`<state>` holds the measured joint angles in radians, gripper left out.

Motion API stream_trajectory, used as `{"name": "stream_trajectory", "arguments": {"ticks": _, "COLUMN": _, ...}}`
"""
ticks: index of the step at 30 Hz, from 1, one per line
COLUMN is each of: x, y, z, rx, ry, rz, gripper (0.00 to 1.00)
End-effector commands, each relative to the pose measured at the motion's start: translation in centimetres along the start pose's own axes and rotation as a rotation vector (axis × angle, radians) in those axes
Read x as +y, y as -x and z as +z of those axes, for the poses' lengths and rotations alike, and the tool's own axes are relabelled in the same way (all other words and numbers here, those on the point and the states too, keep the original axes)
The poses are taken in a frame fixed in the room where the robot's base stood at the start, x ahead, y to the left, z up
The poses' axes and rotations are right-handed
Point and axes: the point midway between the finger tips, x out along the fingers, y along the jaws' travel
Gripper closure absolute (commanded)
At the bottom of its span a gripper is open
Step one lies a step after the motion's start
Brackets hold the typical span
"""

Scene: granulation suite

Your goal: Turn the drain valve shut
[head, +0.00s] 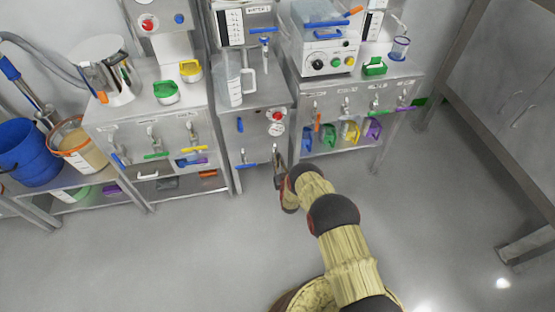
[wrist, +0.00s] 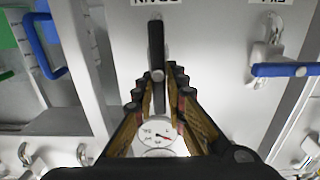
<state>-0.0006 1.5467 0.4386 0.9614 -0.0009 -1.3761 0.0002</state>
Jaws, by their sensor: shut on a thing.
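The drain valve is on the front of the middle steel cabinet. Its black lever handle (wrist: 156,45) stands upright in the wrist view, below an upside-down label that seems to read DRAIN. My gripper (wrist: 159,78) is shut on this handle, with a finger on each side of it. In the head view my gripper (head: 279,168) is at the lower right of the middle cabinet, and it and my arm largely hide the valve there.
A valve with a blue handle (wrist: 285,69) sits beside the drain valve, its handle crosswise. A round dial gauge (wrist: 157,132) shows between my fingers. Cabinets with more coloured valves stand on both sides. The floor (head: 150,255) in front is clear.

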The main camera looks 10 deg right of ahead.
Motion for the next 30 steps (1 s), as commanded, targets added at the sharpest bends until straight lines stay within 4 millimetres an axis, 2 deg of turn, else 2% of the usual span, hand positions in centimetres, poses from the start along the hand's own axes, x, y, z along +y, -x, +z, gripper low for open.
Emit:
{"name": "stream_trajectory", "arguments": {"ticks": 20, "x": 0.44, "y": 0.05, "z": 0.06, "rx": 0.000, "ry": -0.083, "rz": 0.006, "gripper": 1.00}}
{"name": "stream_trajectory", "arguments": {"ticks": 30, "x": 0.92, "y": 0.07, "z": 0.13, "rx": 0.001, "ry": -0.317, "rz": 0.008, "gripper": 1.00}}
